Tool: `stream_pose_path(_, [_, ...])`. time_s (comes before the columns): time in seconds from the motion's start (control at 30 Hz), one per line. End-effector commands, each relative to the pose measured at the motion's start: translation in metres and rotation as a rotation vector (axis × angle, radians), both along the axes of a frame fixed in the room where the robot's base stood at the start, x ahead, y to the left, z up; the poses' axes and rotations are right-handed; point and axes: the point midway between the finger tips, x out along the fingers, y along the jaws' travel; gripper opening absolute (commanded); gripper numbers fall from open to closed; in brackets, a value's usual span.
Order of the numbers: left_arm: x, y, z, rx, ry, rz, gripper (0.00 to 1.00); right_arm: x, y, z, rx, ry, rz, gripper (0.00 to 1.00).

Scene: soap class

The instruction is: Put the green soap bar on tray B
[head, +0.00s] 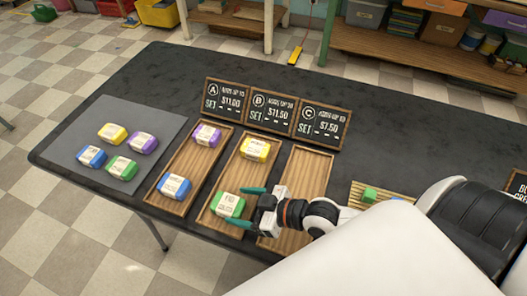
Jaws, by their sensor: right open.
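A green soap bar (228,205) with a pale label lies at the near end of tray B (235,178), the middle wooden tray. A yellow soap bar (255,149) lies at that tray's far end. Another green soap bar (121,168) lies on the grey mat (77,147) at left. My right gripper (242,206) is open, its teal fingertips at the right side of the green bar on tray B. Whether they touch the bar I cannot tell. My left gripper is not in view.
Tray A (188,168) holds a purple bar (207,135) and a blue bar (174,186). Tray C (306,175) shows no soap, its near end partly behind my gripper. Price signs (273,110) stand behind the trays. Yellow, purple and blue bars share the mat.

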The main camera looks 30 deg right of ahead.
Motion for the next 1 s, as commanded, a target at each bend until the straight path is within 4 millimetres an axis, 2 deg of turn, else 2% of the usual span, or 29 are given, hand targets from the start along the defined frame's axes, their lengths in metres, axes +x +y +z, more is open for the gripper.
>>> stream_pose_path(0.03, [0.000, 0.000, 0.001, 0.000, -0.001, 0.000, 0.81, -0.011, -0.007, 0.004, -0.004, 0.005, 0.004, 0.72])
stream_pose_path(0.2, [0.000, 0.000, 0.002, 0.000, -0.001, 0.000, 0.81, -0.034, -0.025, 0.017, -0.002, 0.004, 0.004, 0.72])
stream_pose_path(0.4, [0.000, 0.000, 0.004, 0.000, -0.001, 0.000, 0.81, -0.049, -0.037, 0.025, -0.001, 0.002, 0.001, 0.72])
stream_pose_path(1.0, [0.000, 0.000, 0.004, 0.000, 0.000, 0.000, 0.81, -0.053, -0.041, 0.028, 0.001, 0.001, 0.001, 0.72])
